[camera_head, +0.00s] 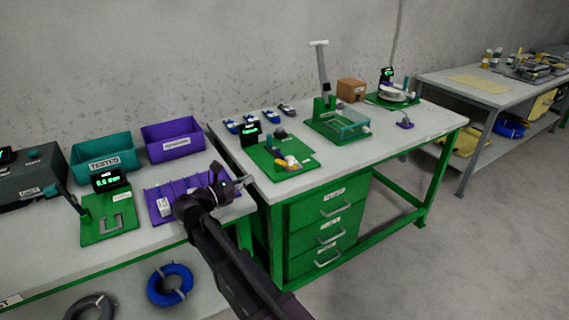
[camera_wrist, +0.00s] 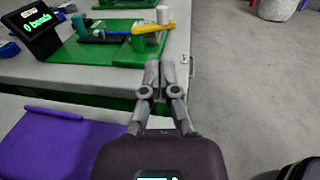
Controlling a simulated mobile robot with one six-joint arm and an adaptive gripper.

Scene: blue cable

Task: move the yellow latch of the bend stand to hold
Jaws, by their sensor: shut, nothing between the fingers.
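The bend stand (camera_head: 266,160) is a green plate with a small dark display, on the near left part of the right-hand bench. Its yellow latch (camera_head: 291,162) lies near the plate's right edge, next to a white post. My gripper (camera_head: 245,181) is shut and empty, short of the bench's near left corner. In the wrist view its fingers (camera_wrist: 160,68) point toward the stand, apart from the latch. Nothing hides the latch there.
The stand's display (camera_wrist: 30,22) is lit green. A purple rack (camera_head: 180,188) sits below my gripper on the left bench; teal (camera_head: 104,155) and purple (camera_head: 173,142) bins stand behind. A press with a tall lever (camera_head: 322,70) stands right of the bend stand. Floor at right is clear.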

